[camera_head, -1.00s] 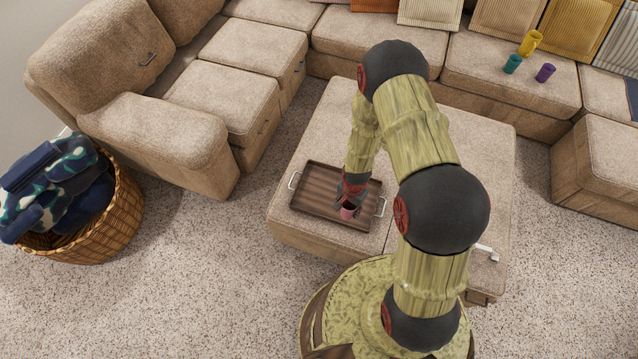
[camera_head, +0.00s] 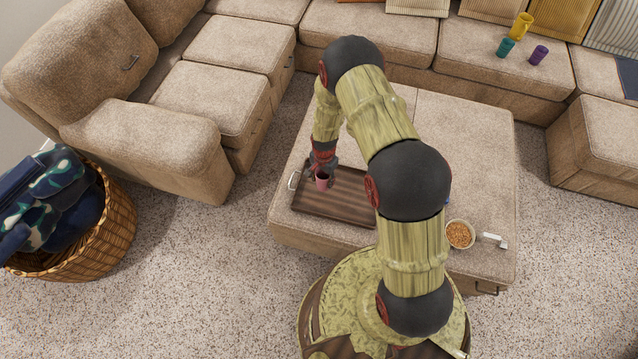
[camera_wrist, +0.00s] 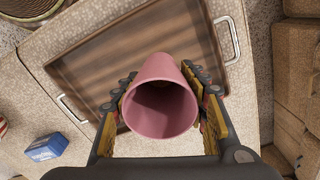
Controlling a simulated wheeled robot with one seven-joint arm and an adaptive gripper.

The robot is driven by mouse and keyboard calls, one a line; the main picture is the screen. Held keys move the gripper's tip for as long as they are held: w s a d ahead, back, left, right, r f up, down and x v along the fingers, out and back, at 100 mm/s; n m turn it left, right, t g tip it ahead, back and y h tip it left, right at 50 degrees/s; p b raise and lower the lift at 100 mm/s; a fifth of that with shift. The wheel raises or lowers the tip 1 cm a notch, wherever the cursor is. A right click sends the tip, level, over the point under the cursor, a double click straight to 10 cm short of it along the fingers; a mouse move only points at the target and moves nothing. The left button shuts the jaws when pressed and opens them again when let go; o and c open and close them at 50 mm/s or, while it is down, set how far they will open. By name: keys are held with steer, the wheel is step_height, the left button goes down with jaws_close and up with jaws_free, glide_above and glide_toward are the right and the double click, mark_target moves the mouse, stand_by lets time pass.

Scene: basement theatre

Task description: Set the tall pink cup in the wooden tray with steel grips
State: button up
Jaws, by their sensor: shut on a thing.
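The tall pink cup (camera_head: 322,181) is held in my gripper (camera_head: 322,170), over the left part of the wooden tray. The wrist view shows the cup (camera_wrist: 160,105) with its open mouth toward the camera and my gripper's fingers (camera_wrist: 165,95) shut on its two sides. The wooden tray with steel grips (camera_head: 345,208) lies on the beige ottoman; it also shows in the wrist view (camera_wrist: 110,62), with a steel grip at each end. I cannot tell whether the cup's base touches the tray. The tray looks empty where it shows; my arm hides its right end in the head view.
On the ottoman (camera_head: 460,175) are a bowl of orange-brown bits (camera_head: 459,234), a white object (camera_head: 495,240) and a blue box (camera_wrist: 47,147). Yellow (camera_head: 521,27), teal (camera_head: 505,47) and purple (camera_head: 538,55) cups stand on the sofa. A wicker basket (camera_head: 105,240) stands on the floor at left.

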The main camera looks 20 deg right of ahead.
steer(key=shift+w+a+f+b, duration=0.15)
steer(key=shift+w+f+b, duration=0.4)
steer(key=shift+f, duration=0.8)
steer(key=shift+w+a+f+b, duration=0.15)
steer(key=shift+w+f+b, duration=0.15)
steer(key=shift+w+f, duration=0.75)
steer(key=shift+w+a+f+b, duration=0.15)
steer(key=shift+w+f+b, duration=0.25)
steer(key=shift+f, duration=1.25)
steer(key=shift+s, duration=0.15)
steer(key=shift+f, duration=0.15)
steer(key=o, duration=0.7)
steer(key=shift+o, duration=0.3)
